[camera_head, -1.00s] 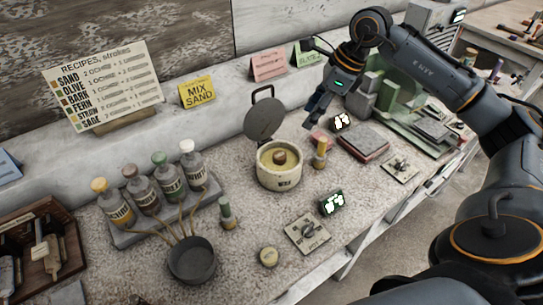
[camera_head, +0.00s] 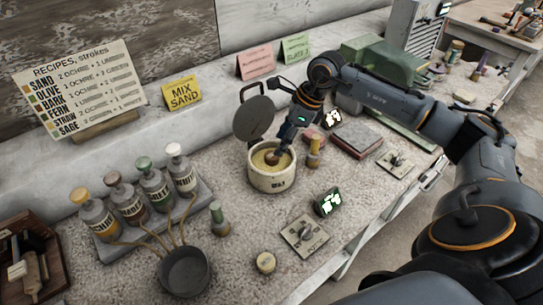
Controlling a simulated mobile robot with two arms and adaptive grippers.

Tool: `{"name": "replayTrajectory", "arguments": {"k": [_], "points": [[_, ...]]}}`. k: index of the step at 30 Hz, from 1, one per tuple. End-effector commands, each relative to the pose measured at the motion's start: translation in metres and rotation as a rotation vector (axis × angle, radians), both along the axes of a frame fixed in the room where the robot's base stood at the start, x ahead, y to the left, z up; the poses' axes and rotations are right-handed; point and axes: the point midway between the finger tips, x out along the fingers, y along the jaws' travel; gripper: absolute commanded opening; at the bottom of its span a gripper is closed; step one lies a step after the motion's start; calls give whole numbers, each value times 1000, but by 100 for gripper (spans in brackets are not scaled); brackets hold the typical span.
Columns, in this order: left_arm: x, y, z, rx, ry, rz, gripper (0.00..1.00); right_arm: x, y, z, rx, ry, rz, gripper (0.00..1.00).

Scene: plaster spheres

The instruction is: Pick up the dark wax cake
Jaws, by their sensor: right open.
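A small brown round cake (camera_head: 271,158), which looks like the dark wax cake, sits in the yellowish contents of a cream round pot (camera_head: 272,182). The pot's dark lid (camera_head: 254,118) stands open behind it. My right gripper (camera_head: 279,151) reaches down over the pot from the upper right. It is open, with its fingertips at the cake and partly covering it. I cannot tell whether the fingers touch the cake. My left gripper is not in view.
A yellow-and-red stick-like piece (camera_head: 313,153) stands close right of the pot. Several bottles (camera_head: 151,185) stand in a rack at left, with a dark pan (camera_head: 184,272) before them. A small display (camera_head: 327,202) and a switch plate (camera_head: 304,235) lie in front.

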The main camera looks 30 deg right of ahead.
Motion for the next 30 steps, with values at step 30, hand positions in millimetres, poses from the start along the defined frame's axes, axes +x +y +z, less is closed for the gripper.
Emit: {"name": "replayTrajectory", "arguments": {"k": [30], "points": [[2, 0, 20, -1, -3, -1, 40, 12, 19, -47, 0, 0, 0, 15]]}}
